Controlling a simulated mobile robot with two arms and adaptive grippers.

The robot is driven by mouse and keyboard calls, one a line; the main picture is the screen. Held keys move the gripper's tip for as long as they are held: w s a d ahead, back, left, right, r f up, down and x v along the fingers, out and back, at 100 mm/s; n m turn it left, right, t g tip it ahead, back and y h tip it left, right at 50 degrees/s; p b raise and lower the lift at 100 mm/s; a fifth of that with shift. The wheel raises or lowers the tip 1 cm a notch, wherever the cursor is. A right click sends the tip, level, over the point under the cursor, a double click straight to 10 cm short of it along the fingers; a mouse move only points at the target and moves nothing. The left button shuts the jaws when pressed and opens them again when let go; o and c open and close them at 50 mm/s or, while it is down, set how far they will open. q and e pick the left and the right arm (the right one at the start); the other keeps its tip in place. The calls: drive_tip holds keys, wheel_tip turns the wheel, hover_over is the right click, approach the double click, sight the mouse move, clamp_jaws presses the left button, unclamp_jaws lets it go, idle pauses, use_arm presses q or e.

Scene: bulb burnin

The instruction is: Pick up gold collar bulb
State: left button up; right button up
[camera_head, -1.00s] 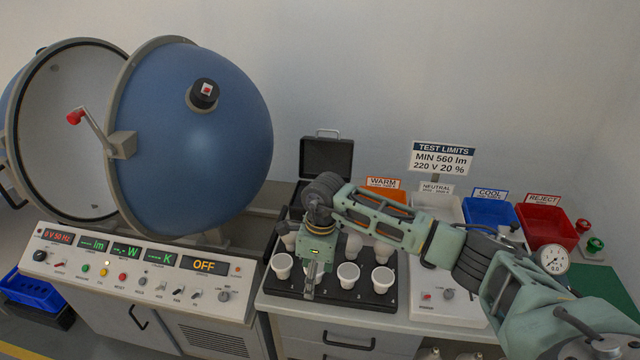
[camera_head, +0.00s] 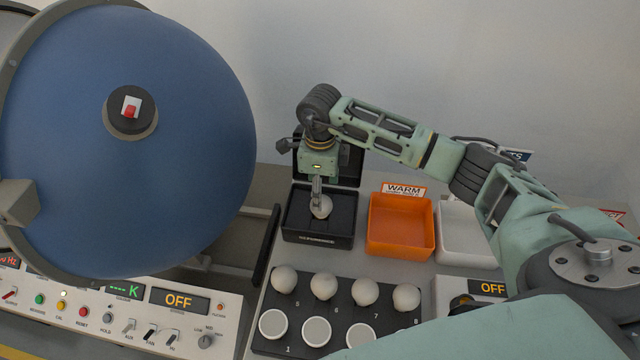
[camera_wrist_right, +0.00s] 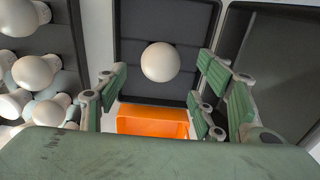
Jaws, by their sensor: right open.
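A white round bulb (camera_head: 320,208) stands in the open black case (camera_head: 298,226) behind the bulb tray; its collar is hidden, so I cannot see any gold. My right gripper (camera_head: 317,192) points down from above at this bulb. In the right wrist view the same bulb (camera_wrist_right: 161,62) appears between the spread fingers of my right gripper (camera_wrist_right: 160,84), with gaps on both sides. The gripper is open and holds nothing. I cannot tell how far the fingertips reach down beside the bulb. My left gripper is out of view.
A black numbered tray (camera_head: 262,341) with several white bulbs lies in front of the case. An orange WARM bin (camera_head: 401,240) stands to its right, then a white bin (camera_head: 462,238). A big blue sphere (camera_head: 170,150) and a control panel (camera_head: 130,318) are at left.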

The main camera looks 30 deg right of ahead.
sight(327, 203)
drive_tip(key=shift+s+a+f+p, duration=0.15)
drive_tip(key=shift+f+p, duration=0.25)
drive_tip(key=shift+f, duration=0.2)
drive_tip(key=shift+s+d+f+p, duration=0.1)
drive_tip(key=shift+f+p, duration=0.3)
drive_tip(key=shift+f, duration=0.2)
wheel_tip(327, 203, down, 2)
drive_tip(key=shift+s+f+p, duration=0.1)
drive_tip(key=shift+s+p, duration=0.05)
drive_tip(key=shift+p, duration=0.8)
drive_tip(key=f, duration=0.3)
drive_tip(key=shift+w, duration=0.2)
drive_tip(key=shift+c, duration=0.5)
drive_tip(key=shift+r, duration=0.1)
drive_tip(key=c, duration=1.1)
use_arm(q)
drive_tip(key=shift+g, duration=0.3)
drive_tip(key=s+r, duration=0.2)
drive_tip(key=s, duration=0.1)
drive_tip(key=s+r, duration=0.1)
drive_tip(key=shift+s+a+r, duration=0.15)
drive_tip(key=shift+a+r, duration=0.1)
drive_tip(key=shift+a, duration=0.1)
use_arm(e)
drive_tip(key=shift+r, duration=0.1)
